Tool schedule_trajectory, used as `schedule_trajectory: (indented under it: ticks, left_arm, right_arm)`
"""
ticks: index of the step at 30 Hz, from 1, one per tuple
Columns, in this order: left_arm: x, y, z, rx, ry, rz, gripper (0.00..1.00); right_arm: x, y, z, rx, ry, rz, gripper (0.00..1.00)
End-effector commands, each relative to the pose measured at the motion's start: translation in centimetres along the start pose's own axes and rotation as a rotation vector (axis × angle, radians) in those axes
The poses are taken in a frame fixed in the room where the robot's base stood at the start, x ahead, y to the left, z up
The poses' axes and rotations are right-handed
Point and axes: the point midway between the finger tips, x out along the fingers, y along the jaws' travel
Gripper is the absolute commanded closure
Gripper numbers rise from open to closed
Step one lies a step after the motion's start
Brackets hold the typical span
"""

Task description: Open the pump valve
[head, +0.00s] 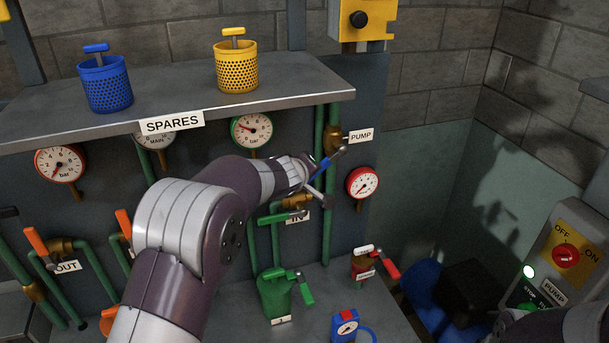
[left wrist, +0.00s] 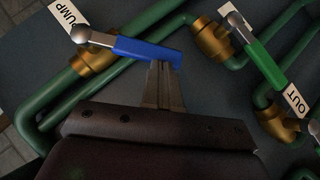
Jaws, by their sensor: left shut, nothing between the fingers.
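The pump valve is a brass body (head: 333,139) on a green pipe beside the PUMP label (head: 361,136). Its silver lever with a blue grip (head: 326,164) slants across the pipe. In the left wrist view, the blue grip (left wrist: 145,51) lies across the tips of my left gripper (left wrist: 164,68). The fingers are shut with nothing between them; their tips are at the grip's free end, seemingly touching it. In the head view, my left gripper (head: 321,184) is just below the handle, partly hidden by my wrist. My right gripper is not in view.
A red gauge (head: 362,182) is right of the pipe. The green IN handle (head: 283,216) lies below my left wrist. A shelf (head: 200,108) with blue and yellow baskets overhangs at the left. A pump switch box (head: 565,255) stands at the right.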

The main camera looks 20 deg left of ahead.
Motion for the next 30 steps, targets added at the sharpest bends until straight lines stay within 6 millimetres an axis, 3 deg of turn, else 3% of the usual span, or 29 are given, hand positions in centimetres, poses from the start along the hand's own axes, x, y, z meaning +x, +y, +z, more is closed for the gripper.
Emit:
schedule_trajectory:
  ticks: [8, 19, 30]
  left_arm:
    - [0.4, -0.4, 0.4, -0.062, 0.000, 0.060, 1.00]
    - [2.0, -1.3, 2.0, -0.123, -0.001, 0.122, 1.00]
    - [4.6, -1.6, 4.6, -0.367, 0.000, 0.366, 1.00]
  right_arm:
    - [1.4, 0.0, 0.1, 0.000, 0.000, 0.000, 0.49]
    - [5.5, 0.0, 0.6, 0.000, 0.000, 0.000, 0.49]
    - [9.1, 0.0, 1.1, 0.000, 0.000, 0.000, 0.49]
